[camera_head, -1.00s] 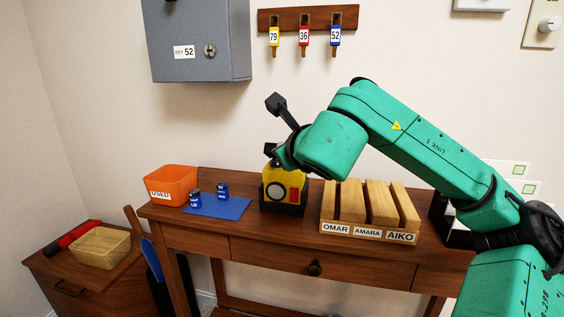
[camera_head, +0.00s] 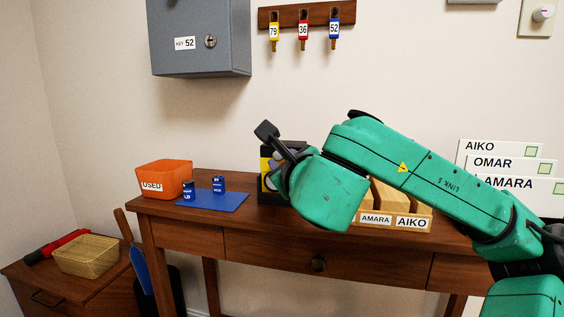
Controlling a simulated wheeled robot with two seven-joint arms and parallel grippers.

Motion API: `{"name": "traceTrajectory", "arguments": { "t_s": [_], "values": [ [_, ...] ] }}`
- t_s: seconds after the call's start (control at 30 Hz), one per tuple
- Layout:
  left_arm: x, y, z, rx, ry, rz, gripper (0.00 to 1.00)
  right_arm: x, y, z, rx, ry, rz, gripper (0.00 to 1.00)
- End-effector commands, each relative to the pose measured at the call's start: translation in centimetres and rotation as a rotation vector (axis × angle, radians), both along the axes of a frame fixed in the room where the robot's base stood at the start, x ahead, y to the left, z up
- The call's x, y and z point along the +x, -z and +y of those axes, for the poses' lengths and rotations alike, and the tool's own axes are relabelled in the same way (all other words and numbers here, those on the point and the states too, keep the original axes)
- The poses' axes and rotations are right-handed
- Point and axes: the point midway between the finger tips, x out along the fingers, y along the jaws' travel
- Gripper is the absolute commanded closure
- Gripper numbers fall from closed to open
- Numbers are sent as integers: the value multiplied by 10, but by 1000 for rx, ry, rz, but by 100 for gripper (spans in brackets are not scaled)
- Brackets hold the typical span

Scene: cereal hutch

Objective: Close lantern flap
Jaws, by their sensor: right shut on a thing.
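The yellow and black lantern (camera_head: 265,152) is on the desk behind my right wrist, which hides much of it. A grey patch shows on its upper part; I cannot make out the flap or tell whether it is open. My right gripper (camera_head: 272,182) is at the lantern's front, its fingertips mostly hidden by my wrist. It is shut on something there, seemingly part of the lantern. My left gripper is not in view.
A blue mat (camera_head: 222,205) with two blue batteries (camera_head: 218,184) lies left of the lantern, beside an orange USED bin (camera_head: 165,178). A wooden rack (camera_head: 412,208) with name labels stands to the right, partly behind my arm.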

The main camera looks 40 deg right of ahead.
Motion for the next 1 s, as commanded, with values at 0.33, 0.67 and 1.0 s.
{"name": "traceTrajectory", "arguments": {
  "t_s": [0.33,0.67,1.0],
  "values": [
    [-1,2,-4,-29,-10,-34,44,1,15,1,9,0,33,100],
    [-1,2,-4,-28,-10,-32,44,1,14,1,9,-1,29,42],
    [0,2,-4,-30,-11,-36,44,-4,9,4,5,-2,15,42]
  ]
}}
